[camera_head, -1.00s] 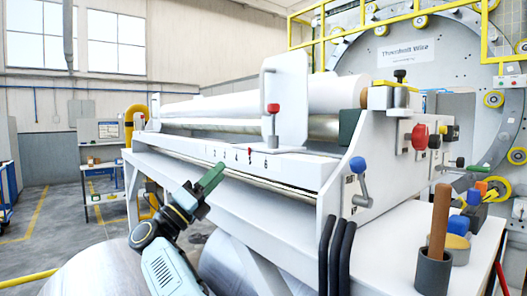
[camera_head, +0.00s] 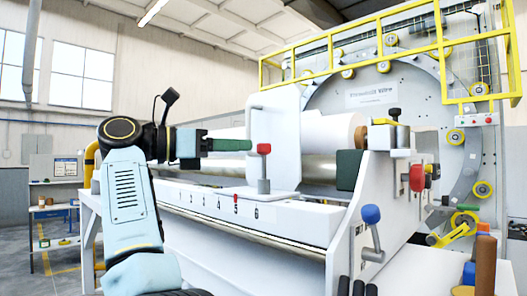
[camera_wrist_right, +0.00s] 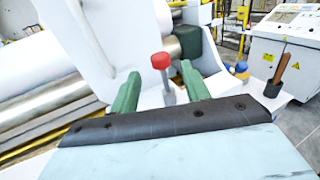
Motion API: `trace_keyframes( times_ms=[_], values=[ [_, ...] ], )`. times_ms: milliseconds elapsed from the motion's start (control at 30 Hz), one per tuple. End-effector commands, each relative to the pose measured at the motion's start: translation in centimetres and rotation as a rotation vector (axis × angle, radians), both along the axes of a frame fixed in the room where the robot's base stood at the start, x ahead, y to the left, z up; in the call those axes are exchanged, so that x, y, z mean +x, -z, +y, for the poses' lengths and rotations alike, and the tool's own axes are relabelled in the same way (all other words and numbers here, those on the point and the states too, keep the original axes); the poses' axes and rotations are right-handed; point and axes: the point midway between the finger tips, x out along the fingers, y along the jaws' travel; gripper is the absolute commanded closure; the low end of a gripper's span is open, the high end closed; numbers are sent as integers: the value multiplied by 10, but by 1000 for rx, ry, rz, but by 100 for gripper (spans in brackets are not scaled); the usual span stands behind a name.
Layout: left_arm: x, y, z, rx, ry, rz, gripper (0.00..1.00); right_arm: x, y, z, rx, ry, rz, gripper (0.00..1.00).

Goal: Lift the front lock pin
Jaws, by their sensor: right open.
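A pin with a red head (camera_head: 264,149) and a grey stem stands upright on the white rail, in front of a white upright plate (camera_head: 275,140). I cannot tell for certain that it is the front lock pin. My right gripper (camera_head: 246,145), with green fingers, reaches level from the left to the red head. In the right wrist view the fingers are open, one on each side of the red-headed pin (camera_wrist_right: 161,61), with gaps showing. The pin stands a little beyond the fingertips there; contact is not visible. My left gripper is not in view.
A white roll (camera_head: 335,130) lies behind the plate. A black-knobbed pin (camera_head: 393,115) stands on a yellow bracket at the right. A blue-knobbed lever (camera_head: 371,214) is on the end panel. A numbered scale (camera_head: 205,202) runs along the rail.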

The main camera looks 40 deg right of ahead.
Motion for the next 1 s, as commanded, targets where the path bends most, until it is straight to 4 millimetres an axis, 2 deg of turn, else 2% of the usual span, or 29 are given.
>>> trace_keyframes(
  times_ms=[100,300,500,767,1000],
  values=[
    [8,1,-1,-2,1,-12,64,-8,1,-24,0,5,-2,53],
    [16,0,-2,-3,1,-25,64,-17,-1,-52,-1,2,-1,53],
    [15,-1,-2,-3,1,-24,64,-20,-1,-64,-3,1,2,53],
    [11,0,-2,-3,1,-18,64,-21,-1,-64,-3,0,2,53],
    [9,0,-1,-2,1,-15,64,-20,-1,-64,-3,0,2,85]
  ],
)
